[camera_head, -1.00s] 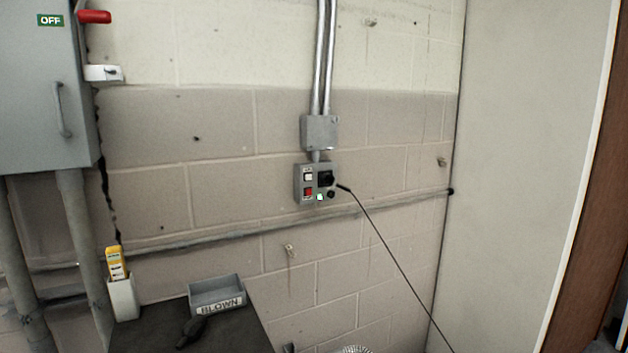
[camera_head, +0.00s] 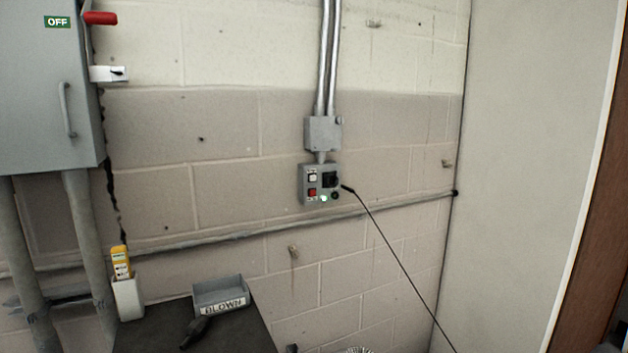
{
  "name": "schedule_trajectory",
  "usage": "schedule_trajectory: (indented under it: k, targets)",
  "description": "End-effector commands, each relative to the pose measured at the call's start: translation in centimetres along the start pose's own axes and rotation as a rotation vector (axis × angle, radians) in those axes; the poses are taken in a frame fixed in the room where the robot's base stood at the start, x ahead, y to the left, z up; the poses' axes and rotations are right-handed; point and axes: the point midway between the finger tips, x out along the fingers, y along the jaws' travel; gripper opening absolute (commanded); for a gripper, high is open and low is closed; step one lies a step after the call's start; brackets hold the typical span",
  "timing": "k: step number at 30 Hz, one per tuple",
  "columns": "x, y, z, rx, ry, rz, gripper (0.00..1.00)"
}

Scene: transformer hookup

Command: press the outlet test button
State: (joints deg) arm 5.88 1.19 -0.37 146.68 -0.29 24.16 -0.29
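The outlet box (camera_head: 305,190) is a small grey box on the block wall, under a conduit junction box. Its face has a white button (camera_head: 312,177) at upper left and a red button (camera_head: 312,192) below it. A black socket (camera_head: 330,179) is at upper right, with a small dark round part under it. A small green light (camera_head: 323,198) glows at the bottom. The button labels are too small to read. A black cable (camera_head: 390,246) runs from beside the socket down to the right. My gripper is not in view.
A grey cabinet (camera_head: 40,110) with a red lever (camera_head: 100,18) and an OFF sign is at left. A yellow tester (camera_head: 121,263) sits in a white holder. A pale panel (camera_head: 530,150) stands at right.

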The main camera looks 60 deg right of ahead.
Motion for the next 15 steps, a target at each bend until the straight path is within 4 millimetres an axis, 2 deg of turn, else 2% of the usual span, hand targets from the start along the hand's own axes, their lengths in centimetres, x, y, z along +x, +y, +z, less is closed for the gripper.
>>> schedule_trajectory:
  k: [2, 13, 15]
  targets:
    - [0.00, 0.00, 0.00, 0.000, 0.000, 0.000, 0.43]
    - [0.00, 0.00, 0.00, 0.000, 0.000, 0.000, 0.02]
    - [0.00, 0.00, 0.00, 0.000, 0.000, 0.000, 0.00]
